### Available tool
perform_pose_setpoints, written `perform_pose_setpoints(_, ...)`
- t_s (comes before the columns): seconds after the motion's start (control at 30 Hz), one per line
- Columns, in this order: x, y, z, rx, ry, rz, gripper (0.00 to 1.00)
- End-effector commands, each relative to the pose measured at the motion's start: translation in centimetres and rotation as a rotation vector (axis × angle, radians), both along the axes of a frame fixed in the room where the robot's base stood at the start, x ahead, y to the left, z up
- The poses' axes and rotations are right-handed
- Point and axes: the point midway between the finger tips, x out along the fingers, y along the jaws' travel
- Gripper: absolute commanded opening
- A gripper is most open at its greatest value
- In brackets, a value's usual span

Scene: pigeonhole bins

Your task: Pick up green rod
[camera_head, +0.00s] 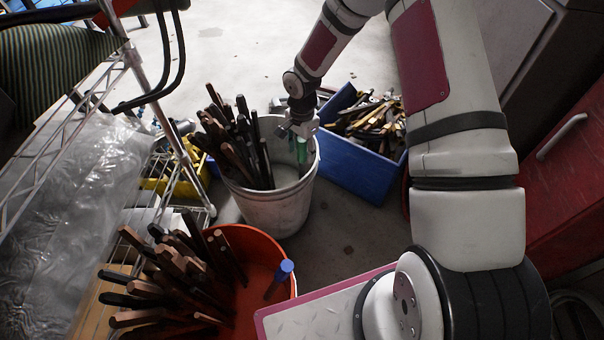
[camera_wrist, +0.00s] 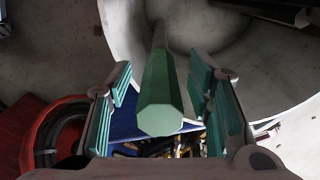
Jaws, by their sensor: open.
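The green rod (camera_wrist: 162,95) stands in the white bucket (camera_head: 268,213), near its right inner side. My gripper (camera_head: 302,140) is over the bucket's right rim. In the wrist view my gripper (camera_wrist: 165,110) is open, with one teal-padded finger on each side of the rod's end. A gap shows between the rod and each finger. In the head view the rod is hard to tell apart from the green finger pads.
Several dark and brown rods (camera_head: 236,140) fill the bucket's left side. A blue crate (camera_head: 350,168) of mixed pieces stands close on the right. An orange bucket (camera_head: 262,240) with more rods and a blue rod (camera_head: 280,278) is in front. A wire shelf (camera_head: 135,62) stands left.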

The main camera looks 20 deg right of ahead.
Motion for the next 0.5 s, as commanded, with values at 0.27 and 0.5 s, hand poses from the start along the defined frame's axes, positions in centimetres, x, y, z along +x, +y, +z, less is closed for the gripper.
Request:
perform_pose_setpoints(0.27,0.02,0.03,-1.28,0.0,-0.001,0.0,0.47)
perform_pose_setpoints(0.5,0.0,0.02,-1.24,0.0,0.0,0.0,0.17)
